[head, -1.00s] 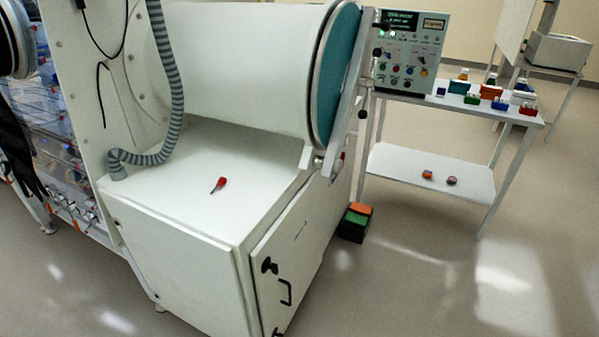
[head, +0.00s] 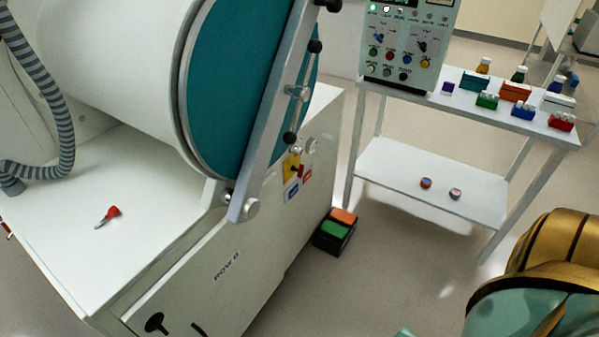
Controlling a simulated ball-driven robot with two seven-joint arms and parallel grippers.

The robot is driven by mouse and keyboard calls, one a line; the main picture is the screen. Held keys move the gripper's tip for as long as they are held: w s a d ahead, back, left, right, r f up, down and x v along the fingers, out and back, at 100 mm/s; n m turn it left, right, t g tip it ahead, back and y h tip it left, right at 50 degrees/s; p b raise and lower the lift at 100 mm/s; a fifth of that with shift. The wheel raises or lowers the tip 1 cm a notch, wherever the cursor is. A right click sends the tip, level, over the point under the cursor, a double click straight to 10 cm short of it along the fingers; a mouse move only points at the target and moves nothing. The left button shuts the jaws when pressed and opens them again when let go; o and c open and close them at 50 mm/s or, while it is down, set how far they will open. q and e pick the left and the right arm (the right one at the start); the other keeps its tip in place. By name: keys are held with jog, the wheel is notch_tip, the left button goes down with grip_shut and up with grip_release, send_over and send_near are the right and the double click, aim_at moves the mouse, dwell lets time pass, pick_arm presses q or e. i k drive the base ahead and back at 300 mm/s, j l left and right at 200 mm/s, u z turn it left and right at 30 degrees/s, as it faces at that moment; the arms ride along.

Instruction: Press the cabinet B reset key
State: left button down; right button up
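A grey control panel (head: 408,62) stands upright at the back of the white side table, beside the glovebox. Its top is cut off by the picture edge. It carries small coloured round buttons (head: 390,53), a few switches and a lit lamp (head: 387,8). The lettering is too small to read, so I cannot tell which key is the cabinet B reset. The white glovebox cabinet (head: 230,270) has a dark label on its front, apparently "ROW B". Neither gripper shows; a gold and teal part of my own arm fills the lower right corner.
The side table (head: 455,107) holds several small coloured boxes and bottles; two small round items lie on its lower shelf (head: 400,180). A pedal box (head: 336,231) with orange and green tops sits on the floor. A red-handled tool (head: 112,212) lies on the cabinet's ledge.

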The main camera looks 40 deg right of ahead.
aim_at(294, 190)
jog(key=l+u, duration=0.1)
jog(key=l, duration=2.6)
